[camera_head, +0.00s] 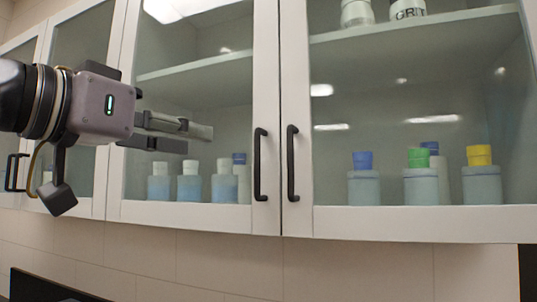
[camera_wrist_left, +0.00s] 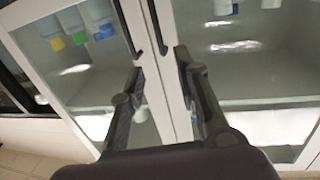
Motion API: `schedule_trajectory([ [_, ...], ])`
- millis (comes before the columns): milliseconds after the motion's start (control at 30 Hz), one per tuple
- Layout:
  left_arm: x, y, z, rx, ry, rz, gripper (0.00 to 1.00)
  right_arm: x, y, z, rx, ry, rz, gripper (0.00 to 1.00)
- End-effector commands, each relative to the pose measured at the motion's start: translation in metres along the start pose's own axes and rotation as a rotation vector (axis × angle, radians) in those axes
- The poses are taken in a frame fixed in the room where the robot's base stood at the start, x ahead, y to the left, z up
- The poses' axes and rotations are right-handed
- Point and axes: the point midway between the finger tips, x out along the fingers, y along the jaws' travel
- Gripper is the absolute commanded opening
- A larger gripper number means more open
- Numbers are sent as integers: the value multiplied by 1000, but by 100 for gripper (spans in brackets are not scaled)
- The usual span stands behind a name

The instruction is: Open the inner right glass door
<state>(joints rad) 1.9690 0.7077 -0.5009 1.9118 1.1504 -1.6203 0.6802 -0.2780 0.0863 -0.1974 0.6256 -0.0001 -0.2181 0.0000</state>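The third glass door from the left (camera_head: 268,90) looks like the inner right one. It is closed, with a white frame and a black vertical handle (camera_head: 260,165) at its right edge. My left gripper (camera_head: 198,138) is in front of this door's glass, left of the handle in the head view. Its fingers are apart. In the left wrist view the open fingers (camera_wrist_left: 158,68) point towards the paired handles, and this door's handle (camera_wrist_left: 154,26) appears near the gap between the fingertips. No contact is visible. My right gripper is not in view.
The adjacent right door (camera_head: 410,220) is closed; its black handle (camera_head: 292,163) stands close beside the first. Bottles with blue, green (camera_head: 418,157) and yellow caps stand behind the glass. Another handle (camera_head: 16,172) is at far left. A tiled wall lies below.

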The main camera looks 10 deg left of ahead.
Motion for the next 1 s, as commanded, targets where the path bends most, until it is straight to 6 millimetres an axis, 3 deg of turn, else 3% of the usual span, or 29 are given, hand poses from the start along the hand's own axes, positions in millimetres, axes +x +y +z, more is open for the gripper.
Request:
schedule_trajectory([
  [167, 19, 0, -2, -1, -3, 0, 30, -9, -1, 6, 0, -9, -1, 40],
  [433, 77, 0, -4, -2, -4, 0, 30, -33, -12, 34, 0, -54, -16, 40],
  [800, 150, 0, -3, -1, -2, -1, 30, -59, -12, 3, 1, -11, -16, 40],
  [1000, 169, 0, -2, -1, 1, -1, 30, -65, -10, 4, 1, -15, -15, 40],
])
